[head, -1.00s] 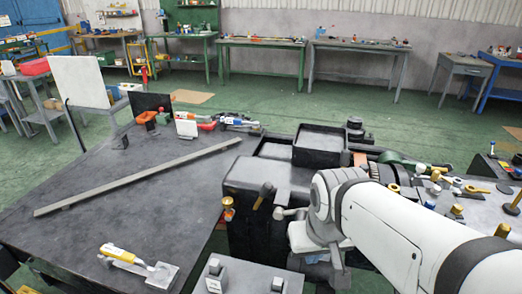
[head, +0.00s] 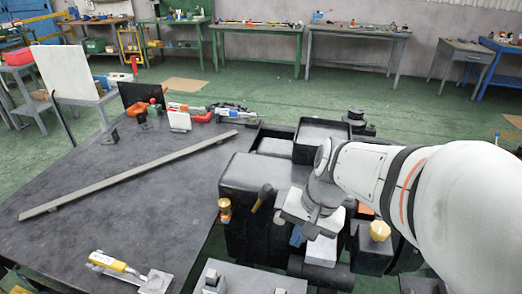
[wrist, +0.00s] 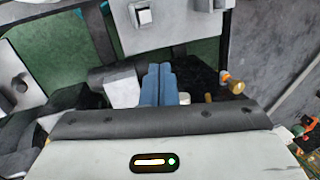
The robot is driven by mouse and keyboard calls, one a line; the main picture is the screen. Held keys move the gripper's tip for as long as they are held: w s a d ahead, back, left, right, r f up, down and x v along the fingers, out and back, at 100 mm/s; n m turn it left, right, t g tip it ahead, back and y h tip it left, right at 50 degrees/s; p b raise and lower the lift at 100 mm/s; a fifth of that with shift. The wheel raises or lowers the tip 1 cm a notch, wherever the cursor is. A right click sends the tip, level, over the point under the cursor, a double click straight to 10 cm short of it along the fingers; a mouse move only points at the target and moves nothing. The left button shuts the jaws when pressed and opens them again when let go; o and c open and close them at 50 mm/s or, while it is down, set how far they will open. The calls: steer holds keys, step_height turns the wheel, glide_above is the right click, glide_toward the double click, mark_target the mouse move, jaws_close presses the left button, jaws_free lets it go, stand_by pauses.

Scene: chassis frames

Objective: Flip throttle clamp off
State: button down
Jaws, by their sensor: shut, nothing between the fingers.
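My gripper (head: 297,238) is in front of the black machine (head: 245,172) in the head view, pointing down with blue fingers. In the wrist view its fingers (wrist: 160,84) are shut together and hold nothing. A white block (head: 321,250) is close to the fingers; it also shows in the wrist view (wrist: 122,88). I cannot tell if they touch. No part is clearly marked as the throttle clamp. A clamp with a yellow handle (head: 110,262) lies on the dark table (head: 120,215) at lower left.
A brass-coloured knob (head: 224,208) is on the machine's left side, and a yellow knob (head: 380,231) is right of my gripper. A grey block (head: 213,279) stands in front. A long bar (head: 130,177) and several clamps lie on the table. My arm hides the right side.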

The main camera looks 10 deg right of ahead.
steer(key=w+d+f+m+y, duration=0.25)
steer(key=w+m+y, duration=0.4)
steer(key=m, duration=0.35)
steer(key=m+t+y, duration=0.2)
steer(key=m+t, duration=0.4)
steer(key=m, duration=0.4)
glide_toward(283, 200)
steer(key=r, duration=0.2)
steer(key=shift+s, duration=0.1)
steer(key=x, duration=1)
steer(key=shift+r, duration=0.1)
